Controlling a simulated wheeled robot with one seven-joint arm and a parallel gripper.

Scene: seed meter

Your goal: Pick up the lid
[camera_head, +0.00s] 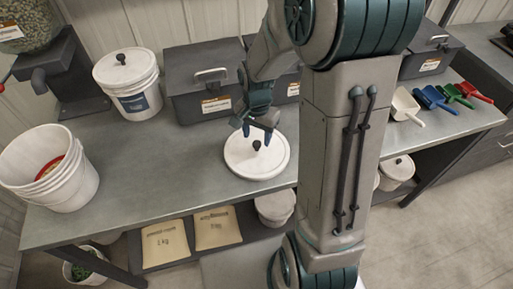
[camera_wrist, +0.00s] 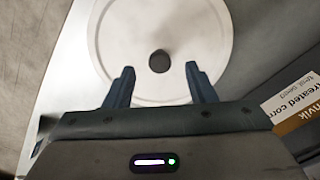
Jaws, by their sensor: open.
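The lid (camera_head: 240,160) is a white round disc with a small black knob (camera_head: 256,145) at its centre. It lies on the grey bench, in the middle of the head view. My gripper (camera_head: 257,130) is open above the lid, close to the knob. In the wrist view the lid (camera_wrist: 125,35) fills the upper middle, with its knob (camera_wrist: 159,61) between and just beyond the two blue fingertips (camera_wrist: 160,72). The fingers stand apart on either side of the knob, and no contact shows.
A white lidded bucket (camera_head: 137,103) and dark boxes (camera_head: 185,82) stand behind. An open white bucket (camera_head: 75,185) stands at the left. Several coloured scoops (camera_head: 430,97) lie at the right. Paper bags (camera_head: 167,243) sit on the lower shelf. Bench left of the lid is clear.

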